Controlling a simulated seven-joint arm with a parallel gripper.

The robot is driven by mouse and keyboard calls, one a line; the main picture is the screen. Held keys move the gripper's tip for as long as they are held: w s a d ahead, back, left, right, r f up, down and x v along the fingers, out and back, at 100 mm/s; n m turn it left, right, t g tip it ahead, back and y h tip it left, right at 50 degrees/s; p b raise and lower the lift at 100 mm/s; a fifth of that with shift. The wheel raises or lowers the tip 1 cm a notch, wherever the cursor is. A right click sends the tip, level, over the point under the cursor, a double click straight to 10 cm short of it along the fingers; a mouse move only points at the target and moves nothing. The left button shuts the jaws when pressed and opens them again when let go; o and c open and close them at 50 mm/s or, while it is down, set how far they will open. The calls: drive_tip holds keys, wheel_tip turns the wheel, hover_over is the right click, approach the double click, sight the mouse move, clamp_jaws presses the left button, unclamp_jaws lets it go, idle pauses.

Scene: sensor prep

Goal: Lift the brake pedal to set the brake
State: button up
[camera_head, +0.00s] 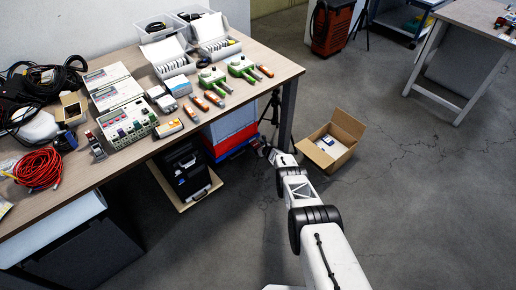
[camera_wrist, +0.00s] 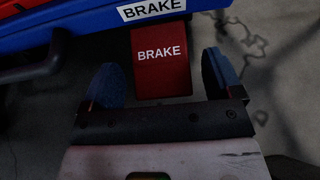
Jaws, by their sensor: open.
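The brake pedal (camera_wrist: 160,72) is a red plate marked BRAKE in white, at the upper middle of the wrist view, below a blue edge with a white BRAKE label (camera_wrist: 151,9). My gripper (camera_wrist: 160,82) is open, with one blue fingertip on each side of the pedal in this view. I cannot tell the height gap between the fingers and the pedal. In the head view my gripper (camera_head: 263,149) is low beside the blue base (camera_head: 232,146) under the table's right end. The pedal cannot be made out there.
A table (camera_head: 262,66) full of devices and tools stands at the left, its leg (camera_head: 288,110) close to my arm. An open cardboard box (camera_head: 346,138) sits on the floor right of my gripper. A black case (camera_head: 186,170) is under the table. The floor at right is mostly clear.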

drive_tip(key=c, duration=1.3)
drive_tip(key=shift+r+g+h, duration=0.25)
drive_tip(key=shift+g+h, duration=0.05)
drive_tip(key=shift+r+g+h, duration=0.3)
drive_tip(key=shift+g+h, duration=0.2)
drive_tip(key=o, duration=1.3)
drive_tip(key=shift+r, duration=0.1)
drive_tip(key=shift+r, duration=0.15)
drive_tip(key=shift+s+d, duration=0.1)
drive_tip(key=shift+d, duration=0.05)
